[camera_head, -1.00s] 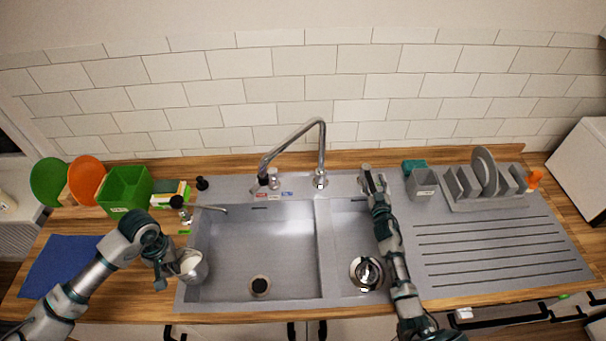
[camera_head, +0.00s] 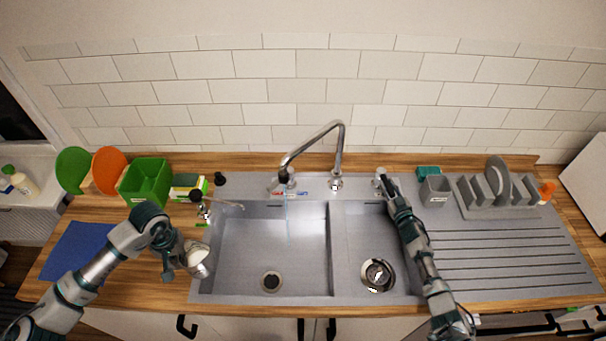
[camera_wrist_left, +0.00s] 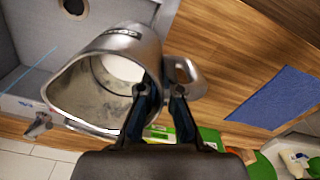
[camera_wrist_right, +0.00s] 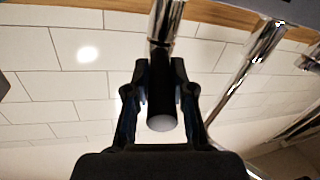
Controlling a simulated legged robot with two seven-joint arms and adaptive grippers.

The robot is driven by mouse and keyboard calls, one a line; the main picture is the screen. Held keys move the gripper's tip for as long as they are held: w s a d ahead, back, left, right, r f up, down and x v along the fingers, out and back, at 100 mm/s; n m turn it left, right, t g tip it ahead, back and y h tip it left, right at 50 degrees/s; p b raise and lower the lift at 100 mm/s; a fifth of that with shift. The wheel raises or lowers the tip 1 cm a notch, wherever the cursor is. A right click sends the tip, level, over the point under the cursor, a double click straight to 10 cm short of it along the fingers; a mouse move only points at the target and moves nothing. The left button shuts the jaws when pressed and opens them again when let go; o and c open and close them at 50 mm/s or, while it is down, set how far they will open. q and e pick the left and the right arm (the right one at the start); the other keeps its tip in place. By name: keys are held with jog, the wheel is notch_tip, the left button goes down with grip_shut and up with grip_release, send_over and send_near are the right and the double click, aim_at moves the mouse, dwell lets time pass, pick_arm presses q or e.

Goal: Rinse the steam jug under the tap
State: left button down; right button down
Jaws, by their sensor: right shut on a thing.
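The metal steam jug (camera_head: 201,268) is at the left edge of the left sink basin (camera_head: 296,280), tilted, with milky residue inside in the left wrist view (camera_wrist_left: 105,90). My left gripper (camera_wrist_left: 162,98) is shut on its wall near the handle. The tall chrome tap (camera_head: 338,150) has its spout over the left basin. A thin blue water stream (camera_head: 287,215) falls from it, to the right of the jug and apart from it. My right gripper (camera_head: 384,182) is behind the right basin, shut on the dark-gripped tap lever (camera_wrist_right: 161,105).
A small side tap (camera_head: 222,204) stands behind the jug at the sink's left corner. A green bin (camera_head: 146,182) and a blue cloth (camera_head: 76,250) lie on the left counter. A dish rack (camera_head: 500,205) stands at right. The left basin is empty.

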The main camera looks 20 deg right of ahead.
jog(key=shift+w+a+r, duration=0.1)
jog(key=shift+a+r, duration=0.05)
jog(key=shift+r, duration=0.15)
jog(key=c, duration=1)
grip_release()
jog(key=shift+d+f, duration=0.25)
jog(key=shift+r, duration=0.15)
notch_tip(320, 180, up, 10)
jog(key=shift+w+d+f, duration=0.1)
jog(key=shift+f, duration=0.15)
